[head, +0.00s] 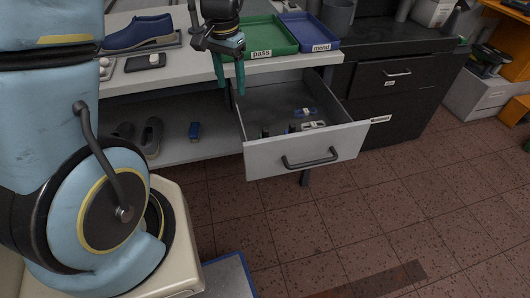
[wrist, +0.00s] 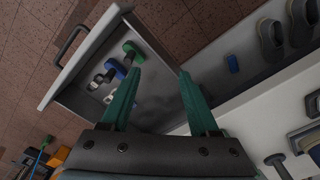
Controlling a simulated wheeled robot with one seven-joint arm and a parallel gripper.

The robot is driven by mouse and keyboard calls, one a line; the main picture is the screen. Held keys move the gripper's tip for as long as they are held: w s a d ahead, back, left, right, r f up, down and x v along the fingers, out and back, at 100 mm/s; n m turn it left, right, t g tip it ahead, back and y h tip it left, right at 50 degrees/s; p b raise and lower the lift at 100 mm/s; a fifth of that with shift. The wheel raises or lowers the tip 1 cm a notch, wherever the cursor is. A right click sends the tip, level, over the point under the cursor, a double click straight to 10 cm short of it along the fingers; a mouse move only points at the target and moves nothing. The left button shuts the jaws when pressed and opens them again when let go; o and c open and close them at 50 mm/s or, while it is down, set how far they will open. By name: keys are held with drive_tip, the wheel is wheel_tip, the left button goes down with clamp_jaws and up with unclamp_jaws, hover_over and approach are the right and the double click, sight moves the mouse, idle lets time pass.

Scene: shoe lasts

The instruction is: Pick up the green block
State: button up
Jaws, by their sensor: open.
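A green-topped object (wrist: 133,50) lies in the open drawer (wrist: 72,88) in the wrist view, nearest the drawer's upper right end. It is the only green thing I see inside the drawer; whether it is a plain block I cannot tell. My gripper (wrist: 160,70), with teal fingers, is open and empty. In the head view my gripper (head: 231,87) hangs near the drawer's back left corner, apart from the objects.
A blue-topped object (wrist: 115,68) lies close beside the green one, with other small pieces around. A blue block (head: 194,130) and dark shoes (head: 152,136) sit on the lower shelf. Above are a green "pass" tray (head: 262,50) and a blue tray (head: 312,45). The drawer walls stand around the objects.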

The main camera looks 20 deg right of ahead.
drive_tip(key=s+d+f+m+b, duration=0.2)
drive_tip(key=s+d+f+m, duration=0.15)
drive_tip(key=d+f, duration=0.4)
drive_tip(key=p, duration=0.1)
hover_over(266, 129)
wheel_tip(266, 129, down, 3)
wheel_tip(266, 129, down, 5)
drive_tip(key=shift+w+r+p, duration=0.1)
drive_tip(key=shift+p, duration=0.75)
drive_tip(key=shift+f+m, duration=0.25)
drive_tip(key=shift+f, duration=0.3)
clamp_jaws()
